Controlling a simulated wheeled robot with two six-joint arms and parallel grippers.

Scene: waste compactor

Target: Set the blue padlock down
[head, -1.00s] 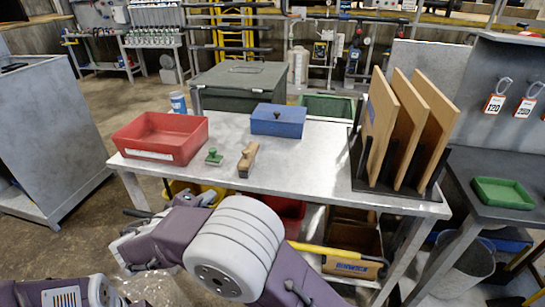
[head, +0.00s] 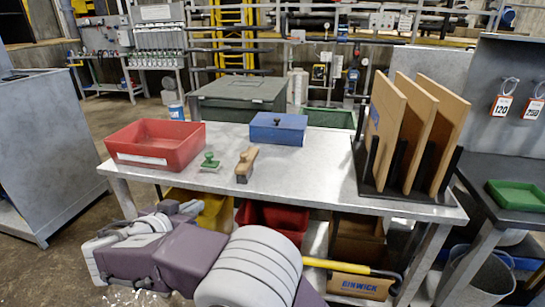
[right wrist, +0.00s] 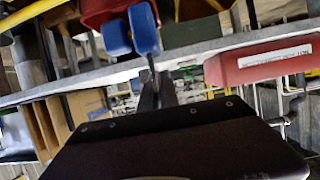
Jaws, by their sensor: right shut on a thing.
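My right gripper (right wrist: 156,80) is shut in the right wrist view, which looks upside down. At its tips is the blue padlock (right wrist: 145,28), seen as a long blue piece on a thin grey stem. A second, shorter blue piece (right wrist: 115,37) shows right beside it; I cannot tell whether it is part of the padlock. In the head view my right arm reaches across the bottom to the left, in front of the steel table (head: 310,178). The padlock cannot be made out there. My left gripper is out of view.
On the table are a red tray (head: 155,143), a green-based stamp (head: 209,160), a wooden-handled tool (head: 246,164), a blue lidded box (head: 278,128) and a rack of upright boards (head: 420,135). The table's front middle is clear. A green tray (head: 518,194) sits on the side bench.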

